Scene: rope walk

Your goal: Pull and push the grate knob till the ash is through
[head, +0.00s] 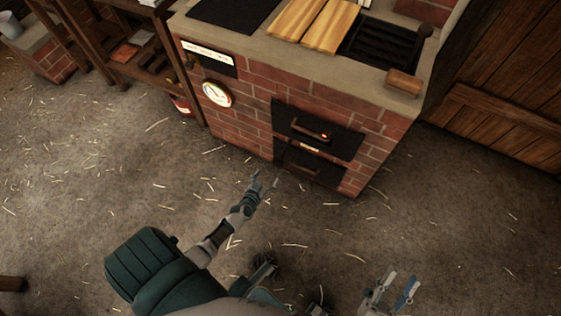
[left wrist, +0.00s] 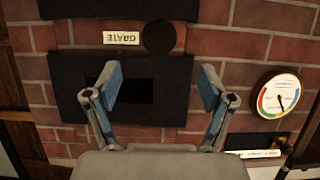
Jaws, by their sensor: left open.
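The grate knob (left wrist: 158,37) is a dark round disc in the left wrist view, beside a pale label (left wrist: 121,38) reading GRATE upside down. It is beyond my left fingertips, apart from them. In the head view the label (head: 311,147) sits between the two black doors of the brick stove; the knob is too dark to make out clearly there. My left gripper (head: 264,182) is open and empty in front of the lower door (head: 318,168). It also shows in the left wrist view (left wrist: 160,82). My right gripper (head: 394,291) is open and empty, low over the floor. No ash is visible.
The upper door (head: 296,121) has a bar handle. A round gauge (head: 217,94) is on the stove front and also shows in the left wrist view (left wrist: 279,95). A wooden shelf (head: 127,52) stands left of the stove. The straw-strewn floor in front is clear.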

